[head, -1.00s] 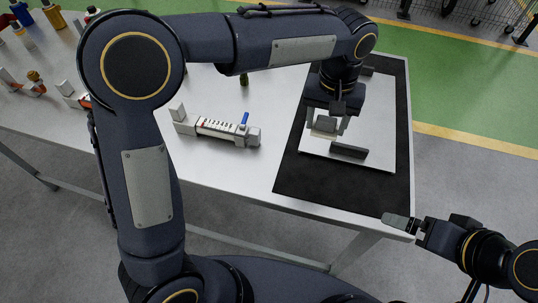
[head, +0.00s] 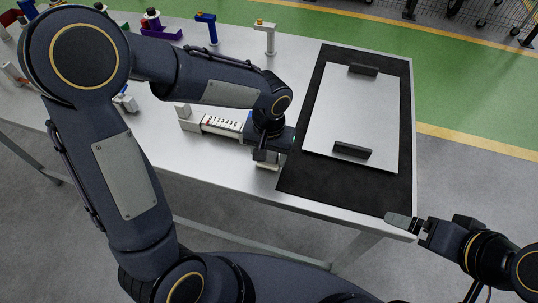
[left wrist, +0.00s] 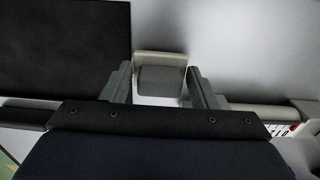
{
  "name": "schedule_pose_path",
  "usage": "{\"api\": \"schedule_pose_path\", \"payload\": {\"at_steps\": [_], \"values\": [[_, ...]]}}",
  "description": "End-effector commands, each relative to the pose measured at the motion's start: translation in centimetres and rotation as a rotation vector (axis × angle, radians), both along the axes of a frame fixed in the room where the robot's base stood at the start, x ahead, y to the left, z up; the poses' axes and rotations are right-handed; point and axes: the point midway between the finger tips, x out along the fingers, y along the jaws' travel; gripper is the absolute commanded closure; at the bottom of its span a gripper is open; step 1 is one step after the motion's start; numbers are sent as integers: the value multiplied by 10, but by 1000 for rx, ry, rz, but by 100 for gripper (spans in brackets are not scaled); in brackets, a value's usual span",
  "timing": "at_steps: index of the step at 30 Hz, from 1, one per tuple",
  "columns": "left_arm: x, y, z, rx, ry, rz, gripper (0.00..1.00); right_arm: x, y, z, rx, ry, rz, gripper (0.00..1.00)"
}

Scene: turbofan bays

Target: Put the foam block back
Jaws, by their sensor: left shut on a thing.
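My left gripper (head: 266,160) points down over the table's front part, just left of the black mat. It is shut on a small grey block with a pale part, which I take for the foam block (head: 267,167). In the left wrist view the block (left wrist: 160,79) sits between the two fingers, with a pale strip along its far side. I cannot tell whether it touches the table. My right gripper (head: 403,221) is off the table's front right corner; its finger opening is not clear.
A white gauge-like device (head: 221,124) with a numbered scale lies left of my left gripper, which partly hides it. A white plate (head: 350,112) with two dark handles lies on the black mat (head: 310,183). Blue (head: 206,28) and white (head: 265,38) stands are at the back.

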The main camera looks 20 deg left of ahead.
Motion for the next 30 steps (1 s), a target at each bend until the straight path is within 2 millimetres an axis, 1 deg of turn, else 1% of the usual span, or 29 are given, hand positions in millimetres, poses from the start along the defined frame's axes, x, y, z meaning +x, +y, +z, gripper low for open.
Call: {"api": "schedule_pose_path", "payload": {"at_steps": [1, 3, 10, 14, 15, 19, 26, 30], "values": [[0, 0, -5, 0, 2, 0, 68, 0, 0, 0, 0, 0, 0, 0], [0, 0, -8, 0, 0, 0, 68, 0, 0, 0, 0, 0, 0, 0], [0, 0, -9, -1, -1, 1, 68, 0, 0, -1, 0, 0, 0, 0], [0, 0, -13, -1, -1, 1, 68, 0, 0, -5, 0, 0, 0, 0], [0, 0, -11, -1, -1, 1, 41, 0, 0, -3, 0, 0, 0, 0], [0, 0, -11, -1, -1, 1, 24, 0, 0, -3, 0, 0, 0, 0], [0, 0, -11, -1, -1, 1, 24, 0, 0, -3, 0, 0, 0, 0], [0, 0, -5, -1, -2, 1, 24, 0, 0, 1, 0, 0, 0, 0]]}}
